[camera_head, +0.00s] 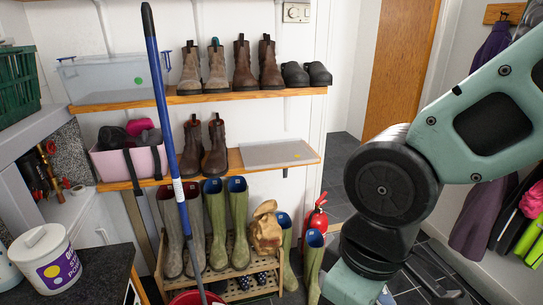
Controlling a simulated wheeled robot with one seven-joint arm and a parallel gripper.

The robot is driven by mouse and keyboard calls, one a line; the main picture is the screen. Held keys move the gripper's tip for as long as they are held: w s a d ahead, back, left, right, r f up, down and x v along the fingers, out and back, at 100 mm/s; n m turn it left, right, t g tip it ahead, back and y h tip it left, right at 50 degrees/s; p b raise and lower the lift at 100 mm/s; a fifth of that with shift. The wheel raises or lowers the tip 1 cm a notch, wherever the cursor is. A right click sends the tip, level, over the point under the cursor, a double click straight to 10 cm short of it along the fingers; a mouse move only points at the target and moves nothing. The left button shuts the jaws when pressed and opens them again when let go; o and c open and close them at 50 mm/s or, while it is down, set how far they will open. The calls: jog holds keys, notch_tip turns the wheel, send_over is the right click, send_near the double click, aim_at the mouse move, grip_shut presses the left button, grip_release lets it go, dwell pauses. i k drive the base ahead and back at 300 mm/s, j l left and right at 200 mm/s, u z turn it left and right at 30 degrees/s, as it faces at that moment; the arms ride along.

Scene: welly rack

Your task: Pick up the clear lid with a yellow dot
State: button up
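The clear lid (262,154) looks like a flat, greyish, see-through sheet with a small yellow dot near its right end. It lies flat on the right part of the lower wooden shelf, to the right of the brown boots. My arm comes in from the right and bends down towards the bottom edge, to the right of and nearer than the lid. My gripper cannot be made out in this view. Nothing visibly touches the lid from above.
Brown boots (216,148) stand left of the lid; more footwear (269,66) is on the upper shelf (215,95). A blue pole (162,95) leans in front of the shelves. Space directly above the lid is free.

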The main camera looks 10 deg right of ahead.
aim_at(258, 155)
jog(key=u, duration=4.7)
jog(key=z, duration=4.7)
jog(key=i+z, duration=0.25)
jog(key=i, duration=0.25)
